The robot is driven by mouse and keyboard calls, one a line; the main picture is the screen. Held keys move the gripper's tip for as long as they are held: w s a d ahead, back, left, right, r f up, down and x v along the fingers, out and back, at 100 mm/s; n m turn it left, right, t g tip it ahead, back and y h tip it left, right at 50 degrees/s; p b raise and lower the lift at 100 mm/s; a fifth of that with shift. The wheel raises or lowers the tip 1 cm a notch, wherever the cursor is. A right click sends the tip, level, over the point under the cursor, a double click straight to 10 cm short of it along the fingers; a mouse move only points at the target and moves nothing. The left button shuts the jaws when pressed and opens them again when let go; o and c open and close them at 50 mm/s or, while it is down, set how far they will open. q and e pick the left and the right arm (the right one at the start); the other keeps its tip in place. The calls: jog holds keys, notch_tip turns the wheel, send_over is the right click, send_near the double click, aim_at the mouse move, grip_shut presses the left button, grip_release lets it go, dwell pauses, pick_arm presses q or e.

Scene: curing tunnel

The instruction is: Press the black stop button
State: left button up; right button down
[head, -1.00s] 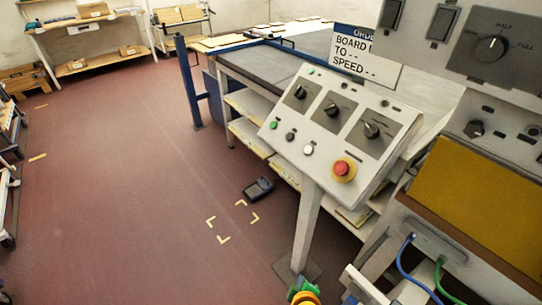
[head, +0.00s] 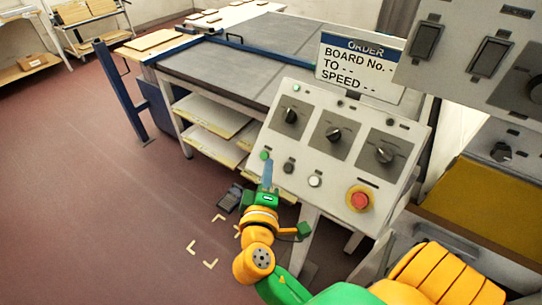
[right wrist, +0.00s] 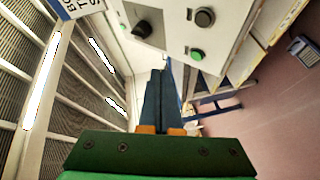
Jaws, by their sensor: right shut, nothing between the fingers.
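The sloped control panel (head: 325,195) carries a row of small buttons. The black button (head: 289,168) sits between a green button (head: 264,155) and a white button (head: 315,180). A red mushroom button (head: 359,200) on a yellow ring is further right. My right gripper (head: 268,163) is shut and empty, its fingertips just below the green button and left of the black one. In the right wrist view, the black button (right wrist: 204,17) and green button (right wrist: 196,54) lie right of the closed fingers (right wrist: 160,72). Contact cannot be told. My left gripper is out of view.
Three rotary knobs, one of them the middle knob (head: 334,135), stand above the buttons. An order sign (head: 361,66) is behind the panel. A grey conveyor table (head: 235,70) stands behind it. A dark device (head: 230,198) lies on the open floor.

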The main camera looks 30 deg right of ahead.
aim_at(288, 168)
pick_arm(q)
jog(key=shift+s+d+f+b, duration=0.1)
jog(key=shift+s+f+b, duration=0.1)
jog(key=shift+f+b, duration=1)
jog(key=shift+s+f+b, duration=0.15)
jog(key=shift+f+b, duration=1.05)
pick_arm(e)
jog(key=shift+w+d+f, duration=0.25)
jog(key=shift+d+f, duration=0.75)
jog(key=shift+w+d+f, duration=0.25)
jog(key=shift+d+f, duration=0.75)
jog(key=shift+f, duration=0.05)
jog(key=shift+w+d+f, duration=0.25)
jog(key=shift+d+f, duration=0.75)
jog(key=shift+f, duration=0.1)
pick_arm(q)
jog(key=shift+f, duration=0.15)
pick_arm(e)
jog(key=shift+w+d+f, duration=0.1)
jog(key=shift+d+f, duration=0.05)
jog(key=shift+d, duration=0.15)
